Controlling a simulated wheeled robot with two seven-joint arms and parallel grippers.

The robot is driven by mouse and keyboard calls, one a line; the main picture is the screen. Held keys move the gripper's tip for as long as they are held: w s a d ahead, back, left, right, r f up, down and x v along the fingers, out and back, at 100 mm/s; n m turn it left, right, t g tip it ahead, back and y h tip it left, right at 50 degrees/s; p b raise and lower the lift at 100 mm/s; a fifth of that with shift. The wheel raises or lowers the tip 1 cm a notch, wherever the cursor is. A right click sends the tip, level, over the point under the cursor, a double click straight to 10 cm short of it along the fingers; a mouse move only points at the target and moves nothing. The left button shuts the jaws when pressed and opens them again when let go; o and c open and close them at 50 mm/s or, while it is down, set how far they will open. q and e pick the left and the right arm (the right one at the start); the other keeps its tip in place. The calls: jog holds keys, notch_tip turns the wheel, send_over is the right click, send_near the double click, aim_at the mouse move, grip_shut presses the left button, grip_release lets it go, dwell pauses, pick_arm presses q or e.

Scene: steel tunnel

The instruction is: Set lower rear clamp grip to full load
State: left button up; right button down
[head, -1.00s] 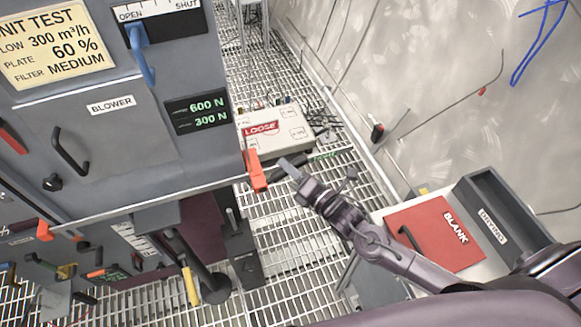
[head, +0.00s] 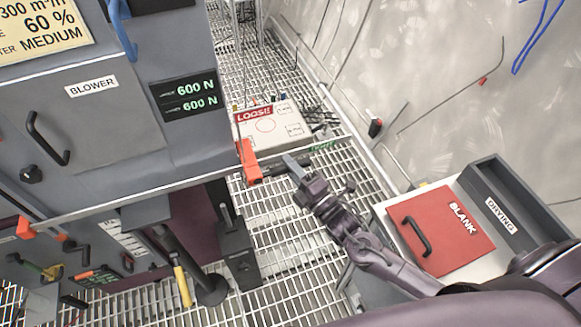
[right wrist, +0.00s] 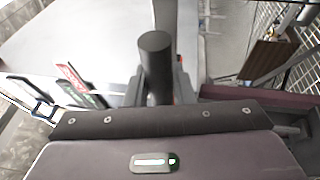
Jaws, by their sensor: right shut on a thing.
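My right gripper (head: 290,163) is beside the front right edge of the grey cabinet, just right of an orange-red lever (head: 249,162). It is shut on a dark round clamp grip, seen in the right wrist view as a black cylinder (right wrist: 156,65) standing between the fingers. In the head view the grip is mostly hidden by the gripper. The cabinet's dark display (head: 184,97) shows 600 N above and 600 N below in green; its small labels are unreadable. My left gripper is not in view.
A pale box marked LOOSE (head: 268,125) lies behind my right gripper on the grating (head: 290,250). A red BLANK lid (head: 440,230) and a grey DRYING tray (head: 515,205) are at the right. A yellow-handled tool (head: 181,285) stands below the cabinet.

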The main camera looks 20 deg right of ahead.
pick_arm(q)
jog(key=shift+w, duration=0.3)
pick_arm(e)
jog(key=shift+f, duration=0.2)
jog(key=c, duration=1.2)
grip_release()
jog(key=shift+c, duration=0.2)
jog(key=shift+r, duration=0.1)
pick_arm(q)
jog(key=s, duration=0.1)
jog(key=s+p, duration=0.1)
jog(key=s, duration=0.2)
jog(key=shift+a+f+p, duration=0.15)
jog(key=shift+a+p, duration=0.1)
jog(key=shift+p, duration=0.15)
pick_arm(e)
notch_tip(320, 180, up, 20)
jog(key=shift+c, duration=0.2)
